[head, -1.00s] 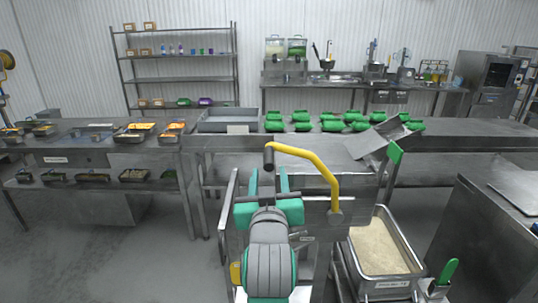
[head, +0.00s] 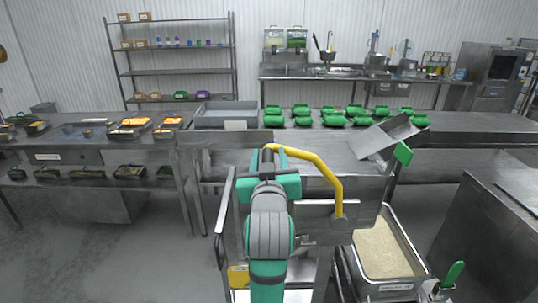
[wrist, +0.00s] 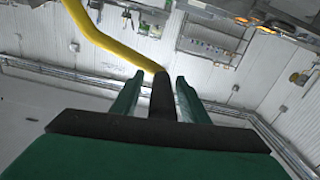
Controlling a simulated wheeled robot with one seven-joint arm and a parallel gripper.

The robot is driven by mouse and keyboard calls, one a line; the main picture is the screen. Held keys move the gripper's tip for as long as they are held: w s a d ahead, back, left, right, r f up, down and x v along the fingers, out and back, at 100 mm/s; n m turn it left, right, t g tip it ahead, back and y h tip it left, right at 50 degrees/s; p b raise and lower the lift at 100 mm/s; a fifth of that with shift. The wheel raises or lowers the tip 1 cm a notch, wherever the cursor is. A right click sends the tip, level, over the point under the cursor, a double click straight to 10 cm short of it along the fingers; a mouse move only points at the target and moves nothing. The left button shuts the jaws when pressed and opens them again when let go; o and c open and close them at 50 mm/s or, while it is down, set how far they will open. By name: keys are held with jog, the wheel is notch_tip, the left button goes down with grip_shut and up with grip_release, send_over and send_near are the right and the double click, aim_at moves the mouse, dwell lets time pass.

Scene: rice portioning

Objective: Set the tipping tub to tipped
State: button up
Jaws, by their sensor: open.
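The steel tipping tub (head: 356,190) stands right in front of me, with a bent yellow handle (head: 318,165) on its near side. The handle rises from the tub's side, and its upper end carries a black grip (head: 267,157). My gripper (head: 268,168) is at that grip, with its green fingers on either side. In the wrist view the black grip (wrist: 162,98) lies between the two open fingers (wrist: 160,88), with small gaps beside it. A slanted steel chute (head: 385,138) sits at the tub's upper right. The tub's inside is hidden.
A steel bin of rice (head: 379,250) is at lower right, with a green-handled scoop (head: 452,275) beside it. A bench (head: 505,235) stands at right. The left floor is clear.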

jog(key=shift+a, duration=0.15)
jog(key=shift+s, duration=0.1)
grip_shut()
